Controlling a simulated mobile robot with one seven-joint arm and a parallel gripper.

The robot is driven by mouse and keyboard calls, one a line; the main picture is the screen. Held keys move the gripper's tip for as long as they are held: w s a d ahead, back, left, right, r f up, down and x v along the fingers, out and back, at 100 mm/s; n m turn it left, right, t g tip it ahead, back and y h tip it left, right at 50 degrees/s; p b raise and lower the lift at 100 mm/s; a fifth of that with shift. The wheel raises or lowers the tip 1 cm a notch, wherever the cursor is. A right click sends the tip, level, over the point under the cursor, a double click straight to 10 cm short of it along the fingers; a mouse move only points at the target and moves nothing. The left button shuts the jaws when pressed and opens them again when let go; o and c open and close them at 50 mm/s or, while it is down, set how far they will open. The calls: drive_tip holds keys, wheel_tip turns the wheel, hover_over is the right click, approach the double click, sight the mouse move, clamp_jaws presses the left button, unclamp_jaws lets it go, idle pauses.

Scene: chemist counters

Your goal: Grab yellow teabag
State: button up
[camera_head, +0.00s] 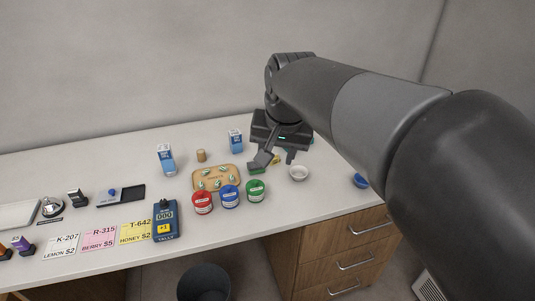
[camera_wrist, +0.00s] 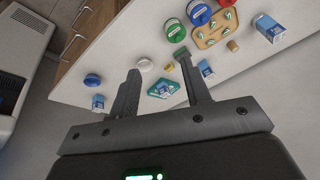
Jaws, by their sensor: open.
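A small yellow piece, seemingly the yellow teabag (camera_head: 277,159), lies on the white counter, partly hidden by my gripper (camera_head: 276,157). In the wrist view the small yellow piece (camera_wrist: 169,69) shows between my two fingers, nearer the right one. My gripper (camera_wrist: 158,65) is open with nothing held, its fingers reaching over the counter. A small green piece (camera_head: 257,169) lies beside the left finger in the head view. In the wrist view the green piece (camera_wrist: 180,53) is at the right fingertip; whether they touch I cannot tell.
A white bowl (camera_head: 299,173) stands close on the right, with a blue container (camera_head: 361,181) farther right. Red (camera_head: 202,203), blue (camera_head: 229,197) and green (camera_head: 255,191) tins stand left, before a wooden tray (camera_head: 197,181). Blue cartons (camera_head: 236,141) stand behind. A teal tray (camera_wrist: 163,88) shows in the wrist view.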

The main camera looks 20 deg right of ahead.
drive_tip(key=w+d+f+m+g, duration=0.1)
drive_tip(key=w+d+f+m, duration=0.15)
drive_tip(key=w, duration=0.55)
drive_tip(key=w+d+f+m+g, duration=0.1)
drive_tip(key=w+d+f+m, duration=0.15)
drive_tip(key=w, duration=0.55)
drive_tip(key=w+d+f+m+g, duration=0.1)
drive_tip(key=w+f+m, duration=0.15)
drive_tip(key=w, duration=0.45)
drive_tip(key=w+d+f+m, duration=0.1)
drive_tip(key=w+f, duration=0.1)
drive_tip(key=f, duration=0.2)
drive_tip(key=w+d+f+m, duration=0.1)
drive_tip(key=w+f, duration=0.2)
drive_tip(key=f, duration=0.1)
drive_tip(key=w+d+f+m+g, duration=0.1)
drive_tip(key=w+f+m, duration=0.1)
drive_tip(key=w+f, duration=0.1)
drive_tip(key=shift+d+f, duration=0.25)
drive_tip(key=shift+f, duration=0.6)
drive_tip(key=shift+w+d+f, duration=0.1)
drive_tip(key=shift+d+f, duration=0.05)
drive_tip(key=shift+f, duration=1.25)
drive_tip(key=shift+w+d+f, duration=0.1)
drive_tip(key=shift+d+f, duration=0.05)
drive_tip(key=shift+f, duration=1.2)
clamp_jaws()
